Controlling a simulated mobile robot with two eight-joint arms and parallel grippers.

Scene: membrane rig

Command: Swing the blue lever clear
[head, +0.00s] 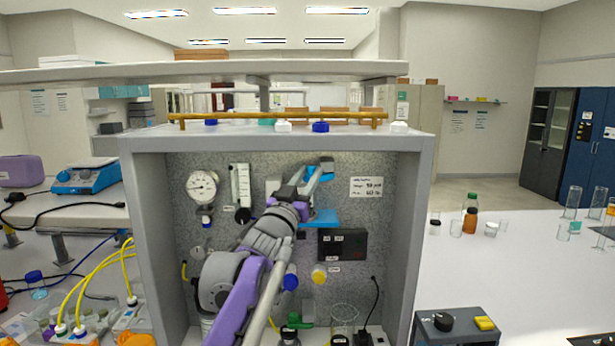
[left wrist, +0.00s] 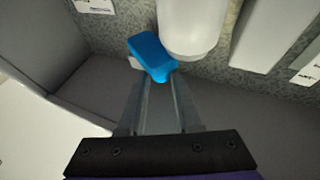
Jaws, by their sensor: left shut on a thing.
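The blue lever (left wrist: 150,54) shows in the left wrist view beside a white cylinder (left wrist: 190,28). My left gripper (left wrist: 160,80) is shut on the lever's near end, with the lever between its fingertips. In the head view my left gripper (head: 313,178) reaches up into the grey cabinet. A small blue part (head: 327,165) shows at its fingertips there, most likely the lever; the gripper and arm hide much around it. My right gripper is not in view.
The grey cabinet (head: 412,240) encloses the work area on both sides. On its back panel are a round gauge (head: 202,186), a black box (head: 343,244) and a blue plate (head: 321,218). A glass beaker (head: 344,318) stands low inside. The white bench (head: 540,260) has free room.

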